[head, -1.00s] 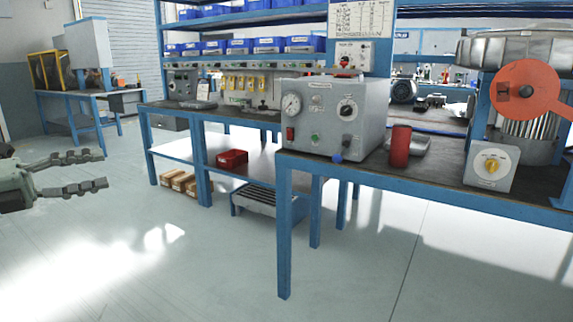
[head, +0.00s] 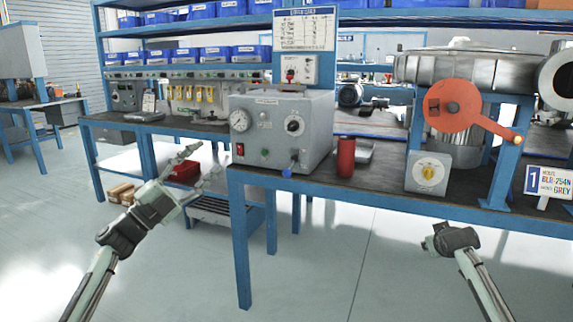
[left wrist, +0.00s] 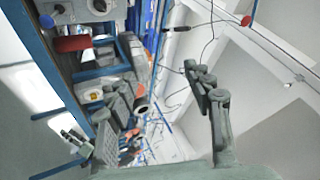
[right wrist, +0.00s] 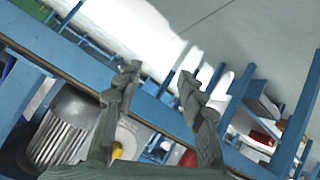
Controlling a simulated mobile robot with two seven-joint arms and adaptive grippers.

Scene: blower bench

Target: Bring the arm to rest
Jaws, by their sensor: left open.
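My left gripper (head: 203,166) is in front of the bench in the head view. Its two fingers are spread with nothing between them, and it points up and to the right, overlapping the view of a red bin. The left wrist view also shows these fingers (left wrist: 160,88) apart and empty. My right gripper (head: 450,238) is low at the right of the head view, in front of the bench edge, with its fingers hard to make out. In the right wrist view its fingers (right wrist: 158,80) stand apart and empty.
The blue-framed bench carries a grey control box (head: 280,128), a red cylinder (head: 346,157), a small box with a yellow knob (head: 428,173) and a blower (head: 465,68) with an orange disc (head: 452,107). A red bin (head: 182,171) is on the lower shelf. The floor in front is clear.

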